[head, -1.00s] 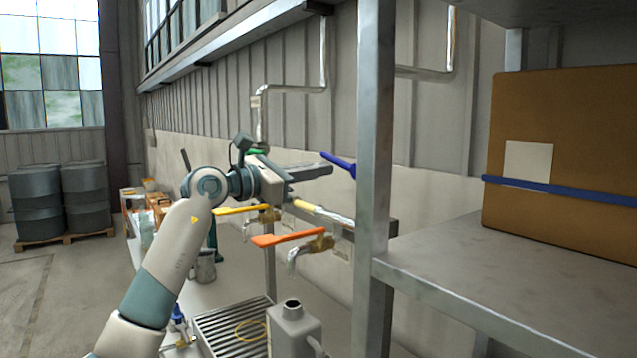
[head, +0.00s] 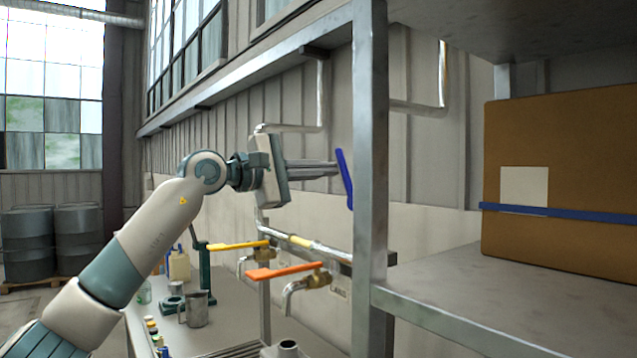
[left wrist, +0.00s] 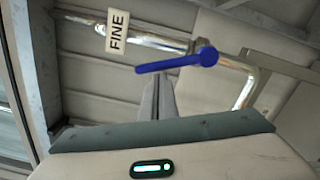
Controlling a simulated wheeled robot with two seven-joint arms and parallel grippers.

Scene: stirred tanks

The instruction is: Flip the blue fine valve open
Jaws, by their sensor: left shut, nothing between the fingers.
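The blue valve handle (head: 345,180) stands steeply, leaning a little left at its top, just left of the steel shelf post in the head view. In the left wrist view the blue handle (left wrist: 178,63) lies across the picture beside a pipe, near a tag reading FINE (left wrist: 117,31). My left gripper (head: 336,169) is shut and empty, its fingertips meeting the handle's left side in the picture. In the left wrist view the shut fingers (left wrist: 157,80) end at the handle near its free end; I cannot tell whether they touch. My right gripper is not in view.
Yellow (head: 238,245) and orange (head: 286,271) valve handles sit lower on the pipework. The steel post (head: 370,150) and shelf (head: 480,285) with a cardboard box (head: 560,170) stand close on the right. A bench with a metal jug (head: 195,309) lies below.

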